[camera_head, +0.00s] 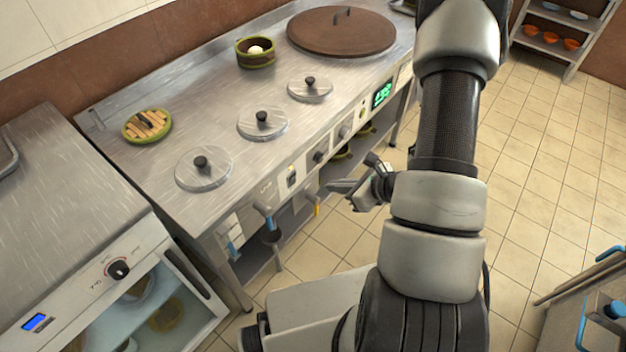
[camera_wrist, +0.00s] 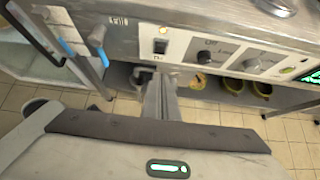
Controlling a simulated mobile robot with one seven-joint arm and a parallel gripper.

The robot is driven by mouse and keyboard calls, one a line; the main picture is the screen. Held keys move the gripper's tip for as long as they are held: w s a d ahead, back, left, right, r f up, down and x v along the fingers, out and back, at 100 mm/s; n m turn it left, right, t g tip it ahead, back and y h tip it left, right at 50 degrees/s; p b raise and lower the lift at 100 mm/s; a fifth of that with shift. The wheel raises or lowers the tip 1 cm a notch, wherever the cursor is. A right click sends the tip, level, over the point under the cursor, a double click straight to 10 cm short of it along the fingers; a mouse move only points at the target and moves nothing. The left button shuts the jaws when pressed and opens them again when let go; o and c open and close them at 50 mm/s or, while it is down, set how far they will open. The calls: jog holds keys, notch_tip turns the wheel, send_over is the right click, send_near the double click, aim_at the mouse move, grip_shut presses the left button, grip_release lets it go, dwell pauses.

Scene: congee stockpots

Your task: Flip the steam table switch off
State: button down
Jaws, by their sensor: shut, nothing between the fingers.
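The steam table (camera_head: 215,123) is a long steel counter with a front control panel. Its switch (camera_head: 292,176) is a small dark rocker on a pale plate on the front panel. In the wrist view the switch (camera_wrist: 160,46) shows above my fingertips, with its on or off position too small to tell. My gripper (camera_head: 345,188) is in front of the panel, to the right of the switch in the head view, apart from it. In the wrist view my gripper (camera_wrist: 158,80) has its fingers together and empty, pointing toward the panel below the switch.
Control knobs (camera_wrist: 204,56) and a green display (camera_head: 382,95) lie along the panel to the right. Round lids (camera_head: 203,170) sit on top. A glass-fronted cabinet (camera_head: 130,268) stands left.

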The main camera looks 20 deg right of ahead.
aim_at(294, 176)
jog(key=shift+w+a+r+b+x, duration=0.25)
jog(key=shift+r+b+x, duration=0.1)
jog(key=shift+x, duration=1.7)
jog(key=shift+w+a+r+b+x, duration=0.1)
jog(key=shift+w+r+b+x, duration=0.25)
jog(key=shift+x, duration=1.75)
jog(key=shift+w+a+r+b+x, duration=0.15)
jog(key=shift+r+x, duration=0.25)
jog(key=shift+x, duration=1.65)
jog(key=shift+a, duration=0.1)
jog(key=shift+w+a+r+b, duration=0.1)
jog(key=shift+w+a+b, duration=0.25)
jog(key=shift+w+b, duration=0.2)
jog(key=shift+s+r, duration=0.1)
jog(key=shift+s, duration=0.1)
jog(key=shift+r+p, duration=0.1)
jog(key=shift+p, duration=0.2)
